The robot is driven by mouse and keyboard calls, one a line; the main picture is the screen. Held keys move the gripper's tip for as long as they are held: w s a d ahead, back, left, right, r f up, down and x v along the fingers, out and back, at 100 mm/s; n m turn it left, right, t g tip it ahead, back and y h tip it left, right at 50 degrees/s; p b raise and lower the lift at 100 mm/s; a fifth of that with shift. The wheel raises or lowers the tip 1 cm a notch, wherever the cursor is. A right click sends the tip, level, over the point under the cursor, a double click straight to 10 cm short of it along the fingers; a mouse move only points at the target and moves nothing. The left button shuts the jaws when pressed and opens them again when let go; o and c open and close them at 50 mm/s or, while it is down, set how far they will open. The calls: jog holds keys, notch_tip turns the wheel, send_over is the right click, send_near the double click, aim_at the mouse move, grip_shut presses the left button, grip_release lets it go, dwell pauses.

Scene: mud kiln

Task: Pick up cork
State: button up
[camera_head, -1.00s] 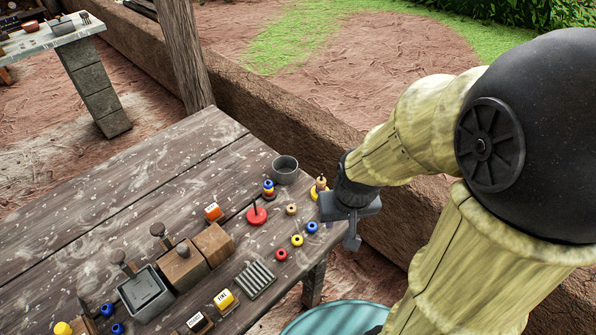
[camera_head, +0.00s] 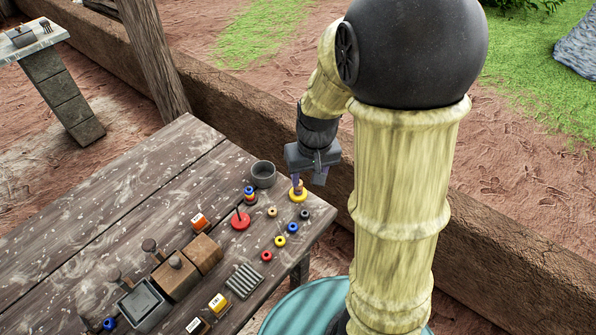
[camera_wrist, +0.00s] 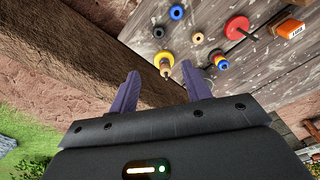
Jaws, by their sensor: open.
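I cannot make out a piece that is surely the cork. A small tan ring-like piece (camera_head: 272,212) lies on the wooden table (camera_head: 150,190); it also shows in the wrist view (camera_wrist: 198,38). A peg stand with a yellow base (camera_head: 299,196) stands near the table's corner, with tan pieces on its peg. My gripper (camera_head: 308,179) is close to this stand, fingers pointing down. In the wrist view my gripper (camera_wrist: 160,78) is open, its two purple fingers apart, with the yellow-based stand (camera_wrist: 165,61) showing just beyond the fingertips. Nothing is held.
A grey cup (camera_head: 263,174), a stand with blue rings (camera_head: 250,195) and a red-based peg (camera_head: 241,221) are nearby. Several coloured rings, including a yellow one (camera_head: 280,241), lie along the edge. Wooden blocks (camera_head: 175,278) stand further left. A low mud wall (camera_head: 240,105) runs behind.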

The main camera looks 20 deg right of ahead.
jog(key=w+r+n+g+p, duration=0.1)
jog(key=w+r+p, duration=0.5)
jog(key=w+r, duration=0.1)
jog(key=shift+w+d+p, duration=0.2)
jog(key=shift+w+p, duration=0.15)
jog(key=shift+w, duration=0.1)
jog(key=shift+f, duration=0.1)
jog(key=f, duration=1.2)
jog(key=shift+a, duration=0.35)
jog(key=shift+f, duration=0.15)
notch_tip(320, 180, down, 5)
jog(key=shift+p, duration=0.45)
